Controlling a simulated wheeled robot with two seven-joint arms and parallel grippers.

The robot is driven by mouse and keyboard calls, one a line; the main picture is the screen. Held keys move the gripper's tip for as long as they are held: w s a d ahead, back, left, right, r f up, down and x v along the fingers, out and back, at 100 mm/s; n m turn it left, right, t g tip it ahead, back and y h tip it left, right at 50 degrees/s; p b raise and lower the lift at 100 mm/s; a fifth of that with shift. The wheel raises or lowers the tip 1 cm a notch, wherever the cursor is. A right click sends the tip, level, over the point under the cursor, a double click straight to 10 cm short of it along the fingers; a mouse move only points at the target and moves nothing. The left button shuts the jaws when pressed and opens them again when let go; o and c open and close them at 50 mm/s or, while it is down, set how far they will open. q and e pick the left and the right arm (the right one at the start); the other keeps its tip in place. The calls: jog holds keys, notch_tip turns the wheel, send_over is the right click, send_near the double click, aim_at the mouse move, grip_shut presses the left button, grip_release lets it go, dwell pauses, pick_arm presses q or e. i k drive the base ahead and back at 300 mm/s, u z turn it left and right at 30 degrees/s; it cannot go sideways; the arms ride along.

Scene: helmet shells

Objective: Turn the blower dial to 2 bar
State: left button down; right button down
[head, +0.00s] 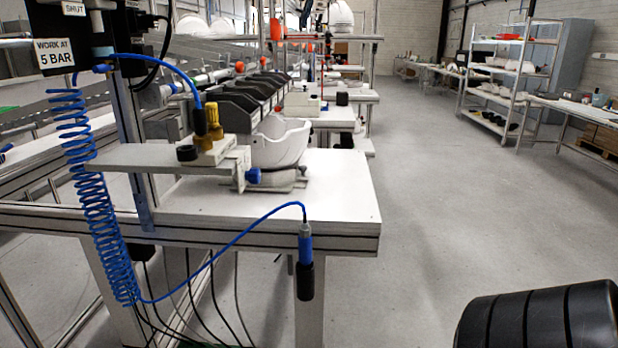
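No dial face that I can read shows in the head view. A black panel (98,30) at the top left, cut by the frame's edge, bears a "SHUT" label and a sign (54,52) reading "WORK AT 5 BAR". A blue coiled air hose (80,190) hangs below it and runs to a blue and black nozzle (306,262) at the bench's front corner. I cannot tell which part is the blower dial. Neither gripper is in view.
The white workbench (330,195) carries a white helmet shell (280,142) beside the fitting. Black bins (250,100) stand behind. A shelf rack (508,85) and side tables are at the back right. The grey floor (460,210) right of the bench is clear.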

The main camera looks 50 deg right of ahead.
aim_at(254, 175)
jog(key=z, duration=1.3)
jog(key=i, duration=0.5)
jog(key=u, duration=0.45)
jog(key=k, duration=0.5)
jog(key=z, duration=0.3)
